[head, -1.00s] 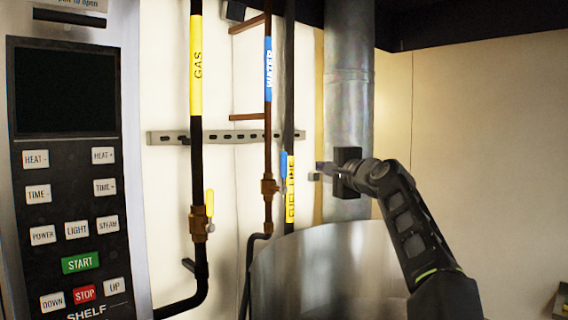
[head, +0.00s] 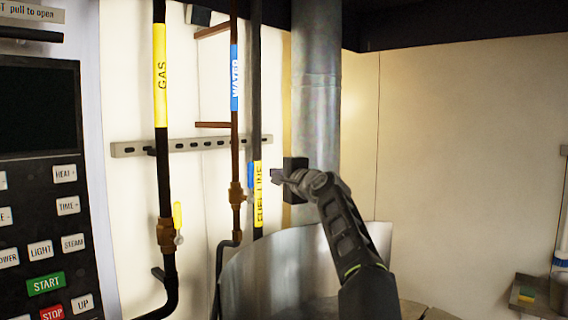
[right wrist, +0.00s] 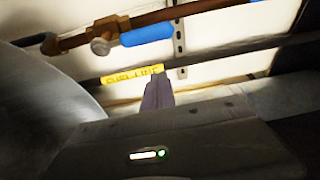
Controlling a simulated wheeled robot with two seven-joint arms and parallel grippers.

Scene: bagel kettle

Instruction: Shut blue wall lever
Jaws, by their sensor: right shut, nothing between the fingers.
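The blue lever (head: 250,176) sits on a brass valve (head: 236,197) on the copper water pipe (head: 235,140). It points up, roughly along the pipe. In the right wrist view the blue lever (right wrist: 147,36) and its valve (right wrist: 101,46) show beyond the fingers. My right gripper (head: 275,176) is just right of the lever, its fingers pointing left toward it, with a small gap in the picture. Its fingers (right wrist: 157,92) are shut and empty, seen over the yellow fuel line label (right wrist: 133,74). My left gripper is not in view.
The black fuel line pipe (head: 257,120) runs between the lever and my gripper in the picture. A gas pipe (head: 161,150) with a yellow lever (head: 177,216) is to the left. A metal kettle (head: 275,272) stands below, and a thick metal duct (head: 316,110) rises behind my gripper.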

